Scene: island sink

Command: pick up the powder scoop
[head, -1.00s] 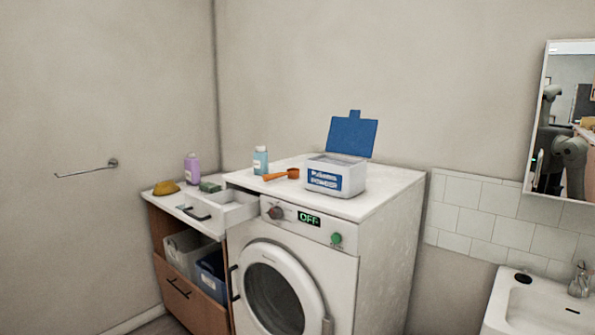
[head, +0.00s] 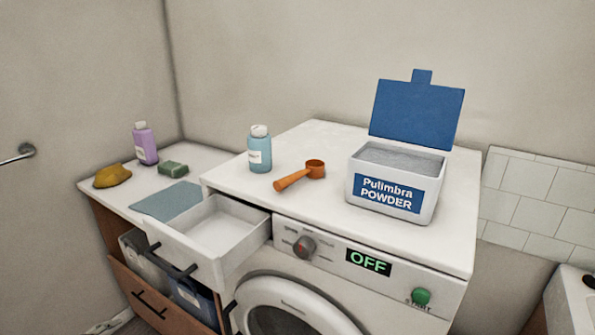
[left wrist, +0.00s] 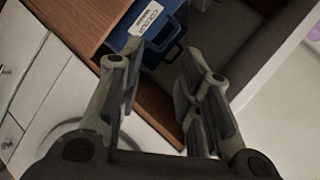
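The orange powder scoop (head: 300,175) lies on the white top of the washing machine (head: 335,217), its handle pointing to the lower left. The white powder box (head: 395,185) stands to its right with its blue lid (head: 417,112) open and powder inside. My left gripper (left wrist: 157,82) shows in the left wrist view, its two fingers apart with nothing held between them. It is not in the head view, so its distance to the scoop cannot be told. My right gripper is in neither view.
A blue bottle (head: 259,150) stands left of the scoop. The detergent drawer (head: 215,238) is pulled out at the front left. A purple bottle (head: 146,145), a yellow cloth-like item (head: 112,176) and a green sponge (head: 173,169) sit on the side counter.

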